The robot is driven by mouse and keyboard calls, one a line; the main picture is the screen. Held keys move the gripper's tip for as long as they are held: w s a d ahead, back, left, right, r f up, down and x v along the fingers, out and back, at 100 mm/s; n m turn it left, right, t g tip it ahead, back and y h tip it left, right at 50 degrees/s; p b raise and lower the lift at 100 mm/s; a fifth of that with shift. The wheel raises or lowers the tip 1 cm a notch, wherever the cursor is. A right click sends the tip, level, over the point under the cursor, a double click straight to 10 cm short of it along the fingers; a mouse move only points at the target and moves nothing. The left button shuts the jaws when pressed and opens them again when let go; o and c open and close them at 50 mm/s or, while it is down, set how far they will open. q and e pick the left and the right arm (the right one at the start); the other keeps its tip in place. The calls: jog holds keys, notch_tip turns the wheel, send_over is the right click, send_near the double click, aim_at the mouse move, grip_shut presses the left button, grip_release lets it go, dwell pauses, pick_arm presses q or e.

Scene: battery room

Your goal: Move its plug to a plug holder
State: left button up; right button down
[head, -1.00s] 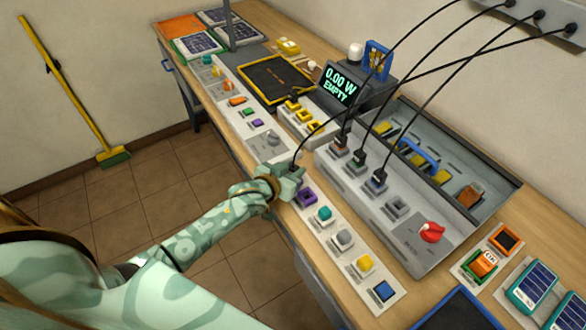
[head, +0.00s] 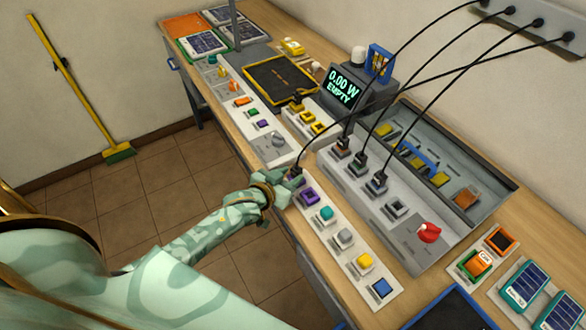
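My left gripper (head: 294,177) is at the front edge of the bench, beside the purple button of the front panel. A black cable hangs from the wall bracket and ends at a dark plug (head: 297,171) between its fingers; the fingers appear closed on it, and most of the plug is hidden. Three yellow-topped holders (head: 306,116) stand in a row on a light block behind and above the gripper. The grey charger box (head: 330,170) has three black plugs (head: 360,160) standing in its sockets and an empty socket (head: 397,207) nearer. My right gripper is out of view.
The front panel (head: 352,250) carries purple, teal, grey, yellow and blue buttons. A red knob (head: 428,232) is on the charger. A black tray (head: 280,80) lies farther back. Several cables cross above the charger.

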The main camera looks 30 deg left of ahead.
pick_arm(q)
jog(key=p+v, duration=0.4)
jog(key=v, duration=0.1)
jog(key=shift+s+r, duration=0.3)
jog(key=shift+s+a+r+p, duration=0.1)
jog(key=shift+s+a+p, duration=0.05)
jog(key=shift+s+p, duration=0.45)
jog(key=s+a+f+m+g+y+b, duration=0.1)
jog(key=s+f+g+b, duration=0.15)
jog(key=s+f, duration=0.75)
jog(key=s+a+f+m+g+y+b, duration=0.15)
jog(key=s+f+g, duration=0.4)
jog(key=f, duration=0.85)
jog(key=s+d+f+g+b, duration=0.2)
jog(key=s+f, duration=0.6)
jog(key=s, duration=0.4)
jog(key=s+d+f+g+b, duration=0.2)
jog(key=s+f+b, duration=0.2)
jog(key=s+f, duration=0.3)
jog(key=s, duration=0.5)
jog(key=shift+s+f+g+h, duration=0.3)
jog(key=shift+s+f+h, duration=0.05)
jog(key=shift+s, duration=0.05)
